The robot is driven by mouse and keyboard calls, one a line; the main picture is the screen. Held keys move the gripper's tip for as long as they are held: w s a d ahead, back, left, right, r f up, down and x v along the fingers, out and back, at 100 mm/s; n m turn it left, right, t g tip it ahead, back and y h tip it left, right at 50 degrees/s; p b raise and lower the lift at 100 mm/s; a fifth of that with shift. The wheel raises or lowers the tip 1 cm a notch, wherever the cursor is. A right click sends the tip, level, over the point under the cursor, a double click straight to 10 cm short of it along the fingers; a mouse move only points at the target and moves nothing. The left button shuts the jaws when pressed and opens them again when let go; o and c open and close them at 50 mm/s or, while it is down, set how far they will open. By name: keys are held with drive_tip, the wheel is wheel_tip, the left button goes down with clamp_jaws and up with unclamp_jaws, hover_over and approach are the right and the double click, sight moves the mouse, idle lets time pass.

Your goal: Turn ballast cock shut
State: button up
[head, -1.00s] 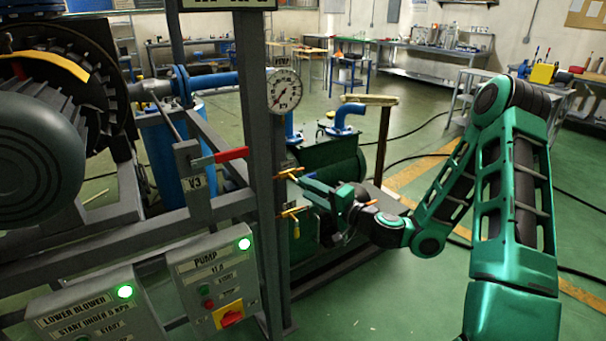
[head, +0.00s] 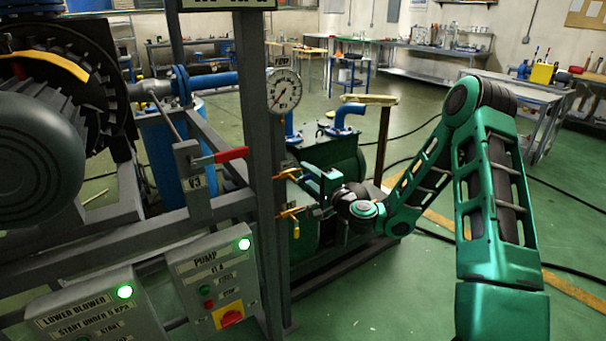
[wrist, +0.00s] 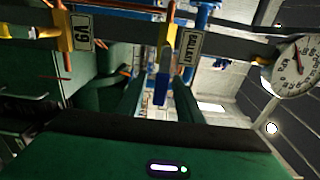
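The ballast cock shows in the wrist view as a small brass body with a blue lever (wrist: 162,88), beside a tag reading BALLAST (wrist: 188,50). In the head view it appears to be the upper brass fitting (head: 287,174), below the gauge. My gripper (head: 314,178) is just right of it. In the wrist view its two dark green fingers (wrist: 157,98) stand apart on either side of the blue lever. I see gaps beside the lever; how deep it sits between the fingers is unclear.
A second brass cock (head: 290,212) with a yellow handle is just below. A round gauge (head: 284,91) hangs above on the grey post (head: 258,150). A red-handled valve tagged V3 (head: 218,157) and the pump control box (head: 214,280) are left.

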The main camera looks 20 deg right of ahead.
drive_tip(key=shift+x, duration=1.4)
clamp_jaws()
drive_tip(key=shift+f+m, duration=0.1)
drive_tip(key=shift+m, duration=0.2)
drive_tip(key=shift+s+a+f+m, duration=0.15)
drive_tip(key=shift+f+m, duration=0.4)
drive_tip(key=shift+m, duration=0.8)
drive_tip(key=shift+a+f+m, duration=0.3)
drive_tip(key=shift+f+m, duration=0.3)
drive_tip(key=shift+m, duration=0.8)
drive_tip(key=shift+s+a+f+m, duration=0.15)
drive_tip(key=shift+f+m, duration=0.4)
drive_tip(key=shift+m, duration=0.8)
drive_tip(key=shift+a, duration=0.1)
